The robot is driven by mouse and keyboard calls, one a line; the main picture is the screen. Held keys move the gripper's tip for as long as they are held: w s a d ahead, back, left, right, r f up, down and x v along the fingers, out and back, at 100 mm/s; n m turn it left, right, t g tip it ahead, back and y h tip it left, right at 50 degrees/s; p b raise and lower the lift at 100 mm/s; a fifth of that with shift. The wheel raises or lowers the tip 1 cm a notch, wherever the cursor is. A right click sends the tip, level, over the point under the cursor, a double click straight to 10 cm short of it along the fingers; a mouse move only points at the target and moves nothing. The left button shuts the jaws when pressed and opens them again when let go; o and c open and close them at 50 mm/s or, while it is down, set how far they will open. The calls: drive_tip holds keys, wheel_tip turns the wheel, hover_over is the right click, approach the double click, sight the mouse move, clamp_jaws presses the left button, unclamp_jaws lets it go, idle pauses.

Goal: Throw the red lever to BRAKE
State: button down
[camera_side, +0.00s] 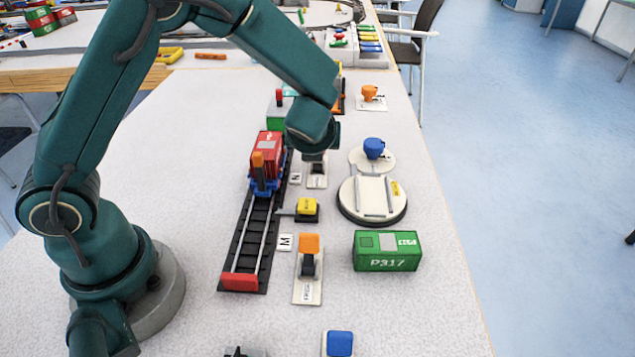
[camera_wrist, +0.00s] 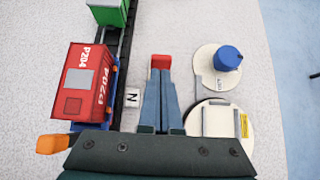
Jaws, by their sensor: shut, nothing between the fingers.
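The red lever's knob (camera_wrist: 160,61) shows just past my fingertips in the wrist view, close to them; I cannot tell if they touch. My fingers hide its stem and most of its base in that view. My gripper (camera_wrist: 160,72) is shut, with its two fingers side by side and nothing between them. In the side view my gripper (camera_side: 315,152) is low over a pale lever plate (camera_side: 318,181) to the right of the track. My arm hides the red knob there, and the BRAKE mark cannot be read.
A wagon with a red P204 container (camera_wrist: 88,80) stands on the track left of my fingers. A blue knob (camera_wrist: 229,57) and a round turntable (camera_side: 372,208) lie to the right. An orange lever (camera_side: 309,243), a yellow knob (camera_side: 307,206) and a green P317 container (camera_side: 388,251) are nearer.

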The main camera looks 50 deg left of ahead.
drive_tip(key=shift+r, duration=0.15)
drive_tip(key=shift+r, duration=0.65)
drive_tip(key=shift+r, duration=0.1)
wheel_tip(320, 180, up, 9)
drive_tip(key=s+d, duration=0.2)
drive_tip(key=shift+s+d, duration=0.2)
drive_tip(key=shift+s, duration=0.05)
drive_tip(key=shift+r, duration=0.1)
